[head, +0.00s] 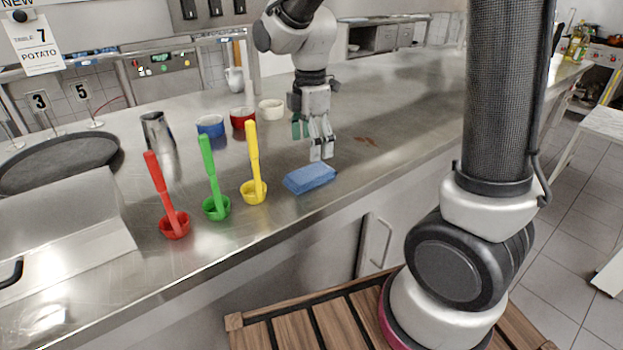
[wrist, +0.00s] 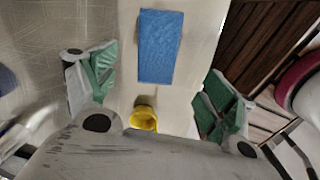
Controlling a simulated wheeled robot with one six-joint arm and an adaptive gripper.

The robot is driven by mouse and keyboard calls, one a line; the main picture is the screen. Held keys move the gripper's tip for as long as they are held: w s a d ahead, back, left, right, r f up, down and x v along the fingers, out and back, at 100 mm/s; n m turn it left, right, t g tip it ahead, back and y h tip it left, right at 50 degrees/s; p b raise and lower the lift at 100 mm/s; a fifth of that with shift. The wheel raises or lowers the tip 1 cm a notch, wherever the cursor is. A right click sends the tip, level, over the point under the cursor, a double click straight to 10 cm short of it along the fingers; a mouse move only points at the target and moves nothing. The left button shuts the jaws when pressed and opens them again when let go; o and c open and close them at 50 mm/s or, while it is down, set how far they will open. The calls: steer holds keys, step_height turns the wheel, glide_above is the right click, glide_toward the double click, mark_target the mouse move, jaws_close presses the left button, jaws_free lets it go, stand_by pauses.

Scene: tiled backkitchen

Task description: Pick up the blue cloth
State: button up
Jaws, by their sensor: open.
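The blue cloth (head: 310,178) is a folded rectangular pad lying flat on the steel counter near its front edge. It also shows in the wrist view (wrist: 160,48), at the top middle. My gripper (head: 318,152) is open and empty. In the head view it hangs above the counter, just behind the cloth. In the wrist view my gripper (wrist: 152,92) has its two green-padded fingers wide apart, and the cloth lies beyond them, between their lines. No finger appears to touch the cloth.
Yellow (head: 253,190), green (head: 217,206) and red (head: 174,224) ladles stand left of the cloth. Blue (head: 210,125), red (head: 243,117) and cream (head: 271,108) bowls sit behind. A metal jug (head: 157,130) stands at left. The counter to the right is mostly clear.

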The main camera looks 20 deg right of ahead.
mark_target(309, 173)
steer(key=shift+f+n, duration=0.1)
steer(key=shift+n, duration=0.9)
step_height(309, 173, down, 8)
steer(key=shift+a+r, duration=0.15)
steer(key=c, duration=1.2)
step_height(309, 173, up, 10)
steer(key=shift+r, duration=0.1)
steer(key=o, duration=0.5)
steer(key=shift+c, duration=1.5)
steer(key=shift+a, duration=0.1)
